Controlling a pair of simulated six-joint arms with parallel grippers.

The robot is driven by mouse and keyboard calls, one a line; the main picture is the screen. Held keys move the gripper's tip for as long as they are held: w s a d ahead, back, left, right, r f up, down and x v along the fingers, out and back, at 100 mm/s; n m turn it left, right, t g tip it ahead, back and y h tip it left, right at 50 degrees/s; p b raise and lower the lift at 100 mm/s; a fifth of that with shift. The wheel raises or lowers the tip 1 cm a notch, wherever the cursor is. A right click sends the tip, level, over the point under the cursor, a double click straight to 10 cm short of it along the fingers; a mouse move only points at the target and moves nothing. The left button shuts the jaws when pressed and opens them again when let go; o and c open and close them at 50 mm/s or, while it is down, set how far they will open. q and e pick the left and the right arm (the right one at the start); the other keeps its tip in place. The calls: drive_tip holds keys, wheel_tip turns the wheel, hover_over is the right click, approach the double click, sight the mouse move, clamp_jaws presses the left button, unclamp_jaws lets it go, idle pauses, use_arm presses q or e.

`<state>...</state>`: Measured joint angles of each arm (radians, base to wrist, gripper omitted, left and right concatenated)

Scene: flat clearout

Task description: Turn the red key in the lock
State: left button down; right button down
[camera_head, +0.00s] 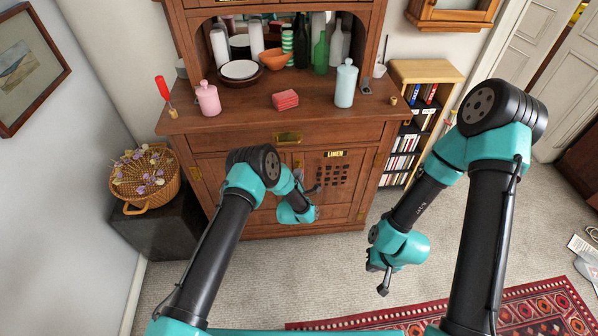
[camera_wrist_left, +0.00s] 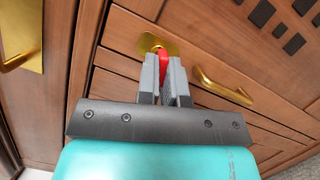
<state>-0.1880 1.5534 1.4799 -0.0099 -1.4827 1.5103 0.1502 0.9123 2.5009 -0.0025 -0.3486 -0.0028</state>
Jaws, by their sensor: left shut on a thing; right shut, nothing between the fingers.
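The red key (camera_wrist_left: 163,57) is in the left wrist view, at the brass lock plate (camera_wrist_left: 158,44) on the wooden cabinet door. My left gripper (camera_wrist_left: 164,68) is shut on the key's red head, one finger on each side. The key's shaft is hidden, and I cannot tell its exact turn angle. In the head view my left wrist hides the lock and key, in front of the cabinet (camera_head: 235,178) below the LINEN label (camera_head: 335,154). My right gripper (camera_head: 384,290) is shut and empty, pointing down over the floor, away from the cabinet.
A brass handle (camera_wrist_left: 222,86) is right of the lock; another brass pull (camera_wrist_left: 18,55) is at the left. A basket (camera_head: 147,180) stands left; a bookcase (camera_head: 425,74) right.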

idle(0.3)
use_arm(q)
drive_tip(key=shift+n+t, duration=0.5)
drive_tip(key=shift+n, duration=1.4)
drive_tip(key=shift+f, duration=0.1)
drive_tip(key=shift+d+n+t+y, duration=0.1)
drive_tip(key=shift+n+t+y, duration=0.45)
drive_tip(key=shift+n, duration=1.55)
drive_tip(key=shift+y, duration=0.35)
drive_tip(key=shift+d+f+n+y, duration=0.1)
drive_tip(key=shift+n+y, duration=0.6)
drive_tip(key=shift+n, duration=1.5)
drive_tip(key=shift+d+n+t+y, duration=0.15)
drive_tip(key=shift+n+y, duration=0.3)
drive_tip(key=shift+n, duration=0.7)
drive_tip(key=shift+a+n+t+y, duration=0.1)
drive_tip(key=shift+n+y, duration=0.35)
drive_tip(key=shift+n, duration=0.7)
